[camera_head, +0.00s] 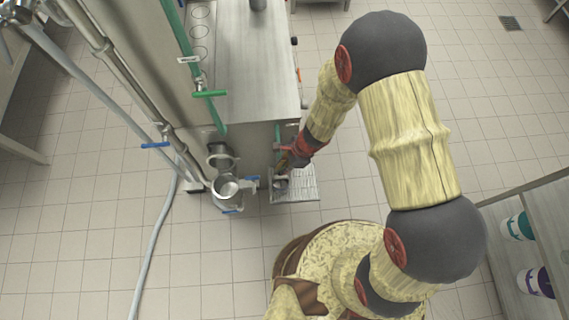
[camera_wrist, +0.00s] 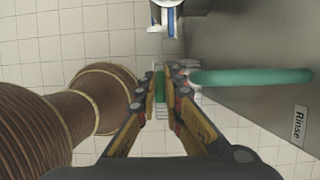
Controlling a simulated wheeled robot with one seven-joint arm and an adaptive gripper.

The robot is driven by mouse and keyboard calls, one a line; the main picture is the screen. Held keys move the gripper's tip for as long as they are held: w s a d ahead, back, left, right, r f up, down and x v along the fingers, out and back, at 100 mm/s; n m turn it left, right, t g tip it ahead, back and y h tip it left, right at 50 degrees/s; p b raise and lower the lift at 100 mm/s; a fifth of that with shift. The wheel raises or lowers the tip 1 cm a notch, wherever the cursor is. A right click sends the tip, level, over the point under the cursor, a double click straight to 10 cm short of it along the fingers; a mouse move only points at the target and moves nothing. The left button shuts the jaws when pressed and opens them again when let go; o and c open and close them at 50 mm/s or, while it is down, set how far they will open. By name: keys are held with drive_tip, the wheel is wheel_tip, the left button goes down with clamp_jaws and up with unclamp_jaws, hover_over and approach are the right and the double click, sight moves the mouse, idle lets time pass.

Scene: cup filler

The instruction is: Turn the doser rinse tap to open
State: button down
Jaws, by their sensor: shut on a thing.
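My gripper (camera_head: 285,165) is at the front of the steel machine, above a small grated tray. In the wrist view my gripper (camera_wrist: 167,80) has its two fingers close together around a green piece, the doser rinse tap's handle (camera_wrist: 160,86). A green pipe (camera_wrist: 250,76) runs from the fingertips to the right, to the machine wall, where a label reads "Rinse" (camera_wrist: 299,126). In the head view the gripper and wrist hide most of this tap. The fingers cover much of the handle, so its exact angle is hard to tell.
The grated tray (camera_head: 306,188) lies under the gripper. A steel fitting (camera_head: 228,187) with blue handles stands just left. Another green handle (camera_head: 210,94) sits on a green pipe farther back. A grey hose (camera_head: 152,240) lies on the floor. A shelf (camera_head: 540,225) with tubs stands right.

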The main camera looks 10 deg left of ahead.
drive_tip(key=shift+s+a+r+h+p, duration=0.15)
drive_tip(key=shift+h+p, duration=0.25)
drive_tip(key=shift+p, duration=0.9)
drive_tip(key=shift+w+a+r+h+p, duration=0.15)
drive_tip(key=shift+h+p, duration=0.25)
drive_tip(key=shift+p, duration=0.85)
drive_tip(key=p, duration=0.3)
drive_tip(key=h+p, duration=0.1)
drive_tip(key=p, duration=0.2)
drive_tip(key=shift+s+a+f+t+h, duration=0.1)
drive_tip(key=shift+s+a+t+h, duration=0.1)
drive_tip(key=shift+t+h, duration=0.15)
drive_tip(key=shift+a+f+h+p, duration=0.1)
drive_tip(key=shift+f+h+p, duration=0.25)
drive_tip(key=shift+p, duration=1.65)
drive_tip(key=shift+r, duration=0.1)
drive_tip(key=c, duration=1.9)
unclamp_jaws()
drive_tip(key=shift+a, duration=0.1)
wheel_tip(320, 180, up, 7)
drive_tip(key=shift+r, duration=0.15)
